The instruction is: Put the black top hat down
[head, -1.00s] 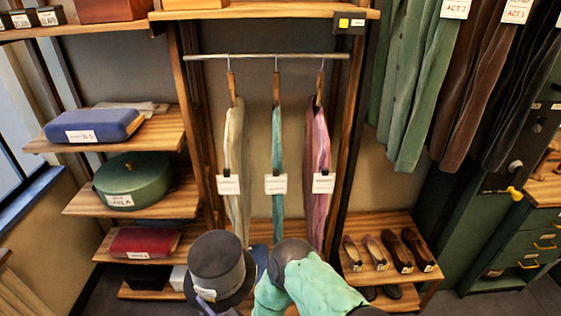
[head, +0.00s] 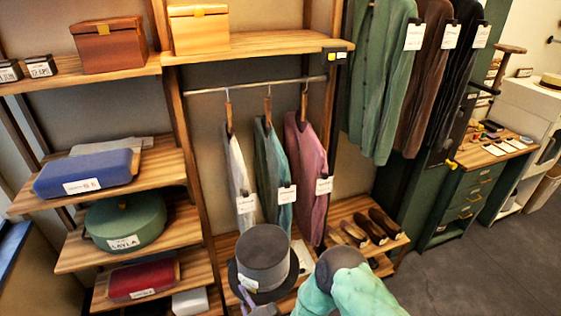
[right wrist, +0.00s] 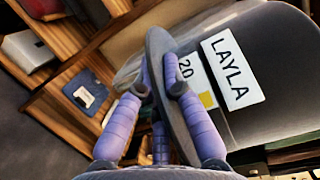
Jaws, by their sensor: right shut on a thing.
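The black top hat (head: 265,252) is at the lower middle of the head view, with its crown up and a white label at its front. My right gripper (head: 256,309) is shut on its brim at the front; it shows only partly at the bottom edge. In the right wrist view, the purple fingers (right wrist: 158,82) pinch the brim, and the hat's dark crown (right wrist: 285,62) fills the right side with a "LAYLA" label. The hat is in front of the wooden shelving; I cannot tell its height above it. My left gripper is not in view.
On the left shelves are a blue case (head: 86,172), a green round box (head: 125,221) and a red box (head: 142,278). Garments hang on a rail (head: 255,86) behind the hat. Shoes (head: 368,227) stand on a low shelf at right. Grey floor (head: 480,255) is clear farther right.

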